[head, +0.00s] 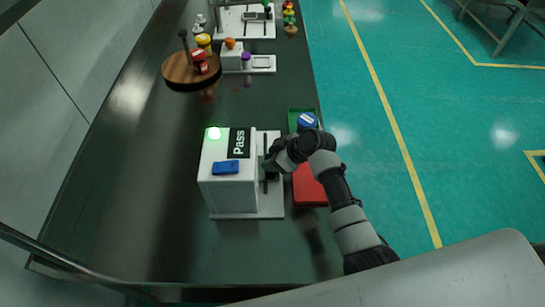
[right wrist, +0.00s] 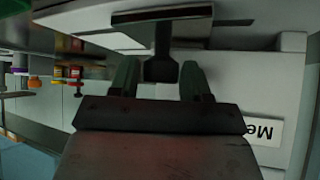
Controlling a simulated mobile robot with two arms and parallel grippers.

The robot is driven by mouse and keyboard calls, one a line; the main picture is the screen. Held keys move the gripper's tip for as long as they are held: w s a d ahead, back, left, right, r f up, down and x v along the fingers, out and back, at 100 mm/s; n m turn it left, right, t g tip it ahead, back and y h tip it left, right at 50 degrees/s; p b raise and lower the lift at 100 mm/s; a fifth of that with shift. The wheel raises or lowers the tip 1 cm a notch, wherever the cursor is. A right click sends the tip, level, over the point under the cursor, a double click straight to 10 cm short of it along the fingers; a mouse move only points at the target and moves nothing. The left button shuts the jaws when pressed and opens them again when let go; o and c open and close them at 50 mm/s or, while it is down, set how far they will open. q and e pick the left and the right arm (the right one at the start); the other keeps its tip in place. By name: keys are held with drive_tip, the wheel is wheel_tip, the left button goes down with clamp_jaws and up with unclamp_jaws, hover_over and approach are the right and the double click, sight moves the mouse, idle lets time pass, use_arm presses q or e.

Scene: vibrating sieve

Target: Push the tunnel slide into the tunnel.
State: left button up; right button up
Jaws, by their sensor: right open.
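The tunnel is a white box (head: 228,185) with a black "Pass" label and a lit green lamp on top. It stands on a white base plate (head: 247,214) with dark slots on the box's right side. My right gripper (head: 270,164) is at the box's right side, above the plate. In the right wrist view, my open right gripper (right wrist: 160,78) has one finger on each side of a dark handle (right wrist: 162,66), which appears to belong to the tunnel slide. I cannot tell whether the fingers touch it. The slide itself is mostly hidden by my arm. My left gripper is not in view.
A red tray (head: 309,188) and a green tray (head: 293,121) with a blue round item (head: 307,120) lie near the table's right edge. A round wooden stand (head: 178,72) with jars is farther back. The table left of the box is clear.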

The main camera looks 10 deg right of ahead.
sight(273, 179)
drive_tip(key=c, duration=0.4)
clamp_jaws()
drive_tip(key=shift+s+p, duration=0.3)
drive_tip(key=s+p, duration=0.1)
drive_tip(key=s, duration=0.2)
drive_tip(key=shift+a+p, duration=0.3)
drive_tip(key=shift+p, duration=0.1)
drive_tip(key=shift+a+f, duration=0.1)
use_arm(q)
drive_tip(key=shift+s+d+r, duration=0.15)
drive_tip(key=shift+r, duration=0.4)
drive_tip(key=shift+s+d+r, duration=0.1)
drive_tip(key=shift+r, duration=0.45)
use_arm(e)
drive_tip(key=shift+o, duration=2)
unclamp_jaws()
drive_tip(key=shift+s, duration=0.1)
